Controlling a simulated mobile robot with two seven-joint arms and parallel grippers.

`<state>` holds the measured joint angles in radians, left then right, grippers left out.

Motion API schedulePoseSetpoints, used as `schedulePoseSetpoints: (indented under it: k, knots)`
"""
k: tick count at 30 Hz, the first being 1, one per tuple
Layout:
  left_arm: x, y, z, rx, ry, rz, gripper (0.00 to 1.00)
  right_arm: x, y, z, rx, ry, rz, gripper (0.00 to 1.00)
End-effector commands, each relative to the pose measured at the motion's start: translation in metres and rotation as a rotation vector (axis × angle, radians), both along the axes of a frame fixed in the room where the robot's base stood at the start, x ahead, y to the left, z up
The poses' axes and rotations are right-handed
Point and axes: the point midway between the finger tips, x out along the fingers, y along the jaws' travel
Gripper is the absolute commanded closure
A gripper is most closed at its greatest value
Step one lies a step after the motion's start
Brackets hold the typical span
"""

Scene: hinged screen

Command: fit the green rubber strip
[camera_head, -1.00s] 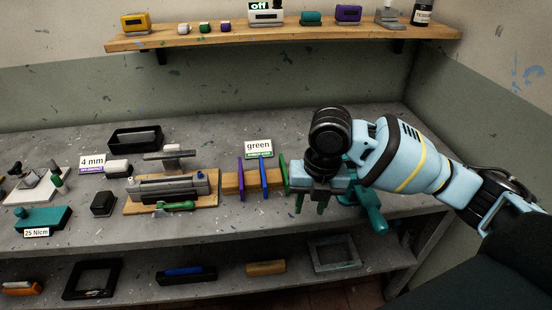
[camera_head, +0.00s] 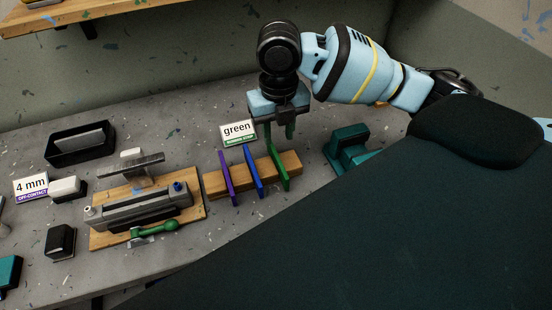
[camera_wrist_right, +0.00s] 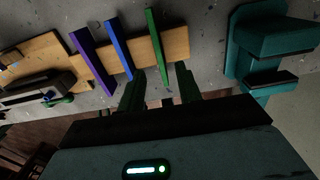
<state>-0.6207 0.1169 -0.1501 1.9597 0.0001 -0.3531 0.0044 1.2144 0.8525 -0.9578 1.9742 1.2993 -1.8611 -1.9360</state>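The green strip (camera_head: 278,168) stands on edge across a wooden rack (camera_head: 217,183), right of a blue strip (camera_head: 253,170) and a purple one (camera_head: 227,178). My right gripper (camera_head: 279,131) points down near the green strip's far end. In the right wrist view, the green strip (camera_wrist_right: 157,50) shows between the two dark green fingers (camera_wrist_right: 160,88), with gaps on both sides. The gripper is open and empty. A grey clamp-like holder (camera_head: 140,211) with a green-handled lever (camera_head: 160,231) sits on a wooden board (camera_head: 105,239). My left gripper is out of view.
A card reading "green" (camera_head: 238,133) stands behind the rack. A teal block (camera_head: 348,150) is to its right, also in the wrist view (camera_wrist_right: 270,45). A black tray (camera_head: 80,143), a "4 mm" card (camera_head: 31,187) and a black block (camera_head: 60,242) lie left.

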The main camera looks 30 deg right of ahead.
Motion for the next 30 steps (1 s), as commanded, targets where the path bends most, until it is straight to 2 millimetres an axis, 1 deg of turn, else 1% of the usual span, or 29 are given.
schedulePoseSetpoints:
  k: [1, 3, 9, 11, 18, 21, 24, 30]
  knots:
    - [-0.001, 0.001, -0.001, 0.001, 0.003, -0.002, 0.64, -0.001, 0.0, -0.007, -0.001, 0.004, -0.001, 0.65]
    - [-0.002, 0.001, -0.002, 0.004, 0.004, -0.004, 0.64, 0.0, 0.0, -0.014, 0.0, 0.003, -0.001, 0.65]
    - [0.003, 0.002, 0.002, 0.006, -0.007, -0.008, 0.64, 0.0, 0.0, -0.02, 0.0, 0.0, 0.0, 0.65]
    - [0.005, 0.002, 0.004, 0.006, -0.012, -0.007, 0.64, -0.001, 0.0, -0.024, 0.0, 0.001, -0.001, 0.65]
    - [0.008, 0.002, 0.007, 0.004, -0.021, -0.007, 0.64, -0.004, 0.002, -0.057, 0.0, 0.001, -0.001, 0.65]
    - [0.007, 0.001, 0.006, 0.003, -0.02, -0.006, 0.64, -0.004, 0.002, -0.066, -0.001, -0.001, 0.0, 0.65]
    - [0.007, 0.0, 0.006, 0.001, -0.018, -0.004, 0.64, -0.004, 0.002, -0.07, 0.0, -0.003, 0.0, 0.65]
    - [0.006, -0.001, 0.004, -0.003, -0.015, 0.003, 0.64, -0.003, 0.002, -0.069, 0.0, -0.003, 0.0, 0.65]
